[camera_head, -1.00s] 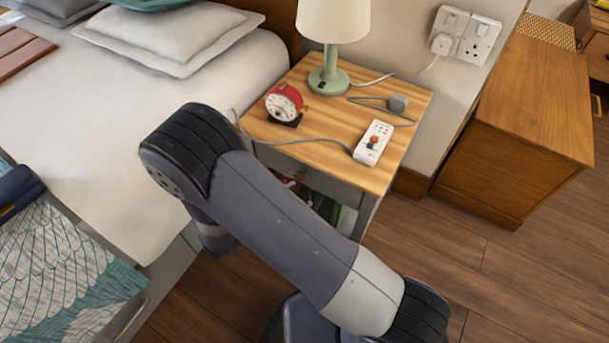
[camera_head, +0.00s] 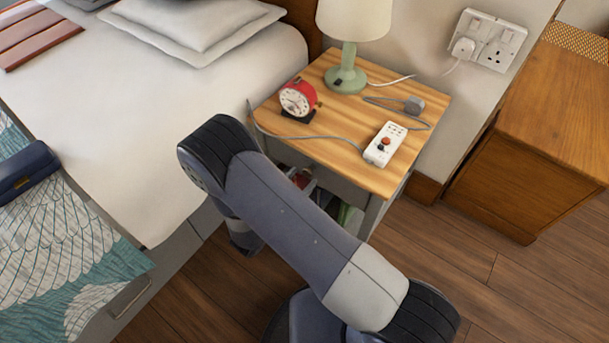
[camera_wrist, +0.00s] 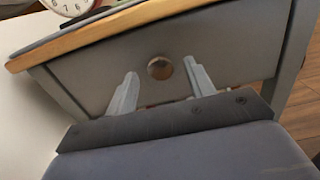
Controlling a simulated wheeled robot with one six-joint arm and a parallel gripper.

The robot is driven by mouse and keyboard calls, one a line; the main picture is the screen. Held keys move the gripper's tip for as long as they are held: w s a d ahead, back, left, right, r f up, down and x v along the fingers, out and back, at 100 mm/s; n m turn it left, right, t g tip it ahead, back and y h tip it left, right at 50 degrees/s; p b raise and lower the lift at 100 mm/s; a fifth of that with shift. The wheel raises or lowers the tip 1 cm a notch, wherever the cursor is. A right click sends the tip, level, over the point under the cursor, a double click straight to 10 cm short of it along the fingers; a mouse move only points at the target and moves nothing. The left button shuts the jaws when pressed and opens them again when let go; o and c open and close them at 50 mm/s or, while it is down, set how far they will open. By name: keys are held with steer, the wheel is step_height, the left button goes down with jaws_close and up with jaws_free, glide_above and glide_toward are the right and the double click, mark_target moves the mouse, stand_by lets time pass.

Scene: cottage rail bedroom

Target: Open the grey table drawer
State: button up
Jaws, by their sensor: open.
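The grey bedside table has a wooden top (camera_head: 335,110), seen in the head view beyond my arm. Its grey drawer front (camera_wrist: 220,50) fills the upper part of the wrist view and looks shut. A round metal knob (camera_wrist: 159,67) sits near the middle of the drawer front. My gripper (camera_wrist: 160,78) is open, its two pale fingers pointing at the drawer, one to each side of the knob in the picture. I cannot tell whether the fingertips reach as deep as the knob. In the head view my arm hides most of the drawer front and the gripper.
On the tabletop are a red alarm clock (camera_head: 297,99), a green lamp (camera_head: 347,75), a white power strip (camera_head: 385,144) and cables. The bed (camera_head: 170,130) stands close on the left. A wooden cabinet (camera_head: 535,140) is at the right, with bare floor (camera_head: 450,250) before it.

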steer(key=shift+x, duration=1.2)
steer(key=shift+c, duration=0.3)
jaws_close()
